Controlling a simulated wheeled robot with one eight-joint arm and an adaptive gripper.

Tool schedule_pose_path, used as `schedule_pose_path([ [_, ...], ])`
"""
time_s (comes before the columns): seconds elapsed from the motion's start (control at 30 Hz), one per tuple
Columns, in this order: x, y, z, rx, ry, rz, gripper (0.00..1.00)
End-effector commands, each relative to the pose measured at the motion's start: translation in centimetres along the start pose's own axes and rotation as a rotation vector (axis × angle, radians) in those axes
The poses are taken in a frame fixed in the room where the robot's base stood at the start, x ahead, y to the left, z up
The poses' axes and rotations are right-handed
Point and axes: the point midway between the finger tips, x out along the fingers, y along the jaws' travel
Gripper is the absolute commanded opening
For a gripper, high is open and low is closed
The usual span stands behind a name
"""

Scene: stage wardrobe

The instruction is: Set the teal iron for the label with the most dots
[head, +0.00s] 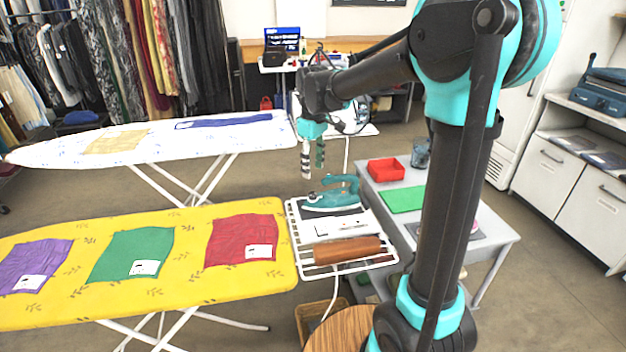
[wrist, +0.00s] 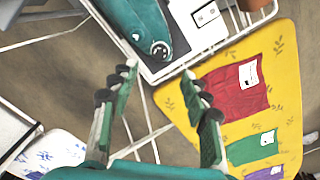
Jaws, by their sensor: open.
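The teal iron (head: 332,198) rests on the rack at the yellow board's right end; it also shows at the top of the wrist view (wrist: 140,22), with a round dial-like part (wrist: 160,49) at its near end. My gripper (head: 313,165) is open and empty above the iron's left side; its fingers (wrist: 160,78) are apart from it in the wrist view. White labels lie on the red cloth (head: 225,238), green cloth (head: 125,251) and purple cloth (head: 50,258). Their marks are too small to count.
The yellow ironing board (head: 190,290) holds the cloths. Beside the iron are a white panel (head: 338,226) and a brown roll (head: 352,249) on the white wire rack (head: 318,271). A grey table (head: 497,238) bears a red tray (head: 387,170). A white board (head: 60,151) stands behind.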

Motion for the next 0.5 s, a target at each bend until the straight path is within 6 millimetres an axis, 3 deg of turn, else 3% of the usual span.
schedule_pose_path([
  [0.2, -2.5, 0.0, 0.0, 0.000, 0.000, 0.000, 0.47],
  [0.5, -3.0, 0.0, 0.0, 0.000, 0.000, 0.000, 0.47],
])
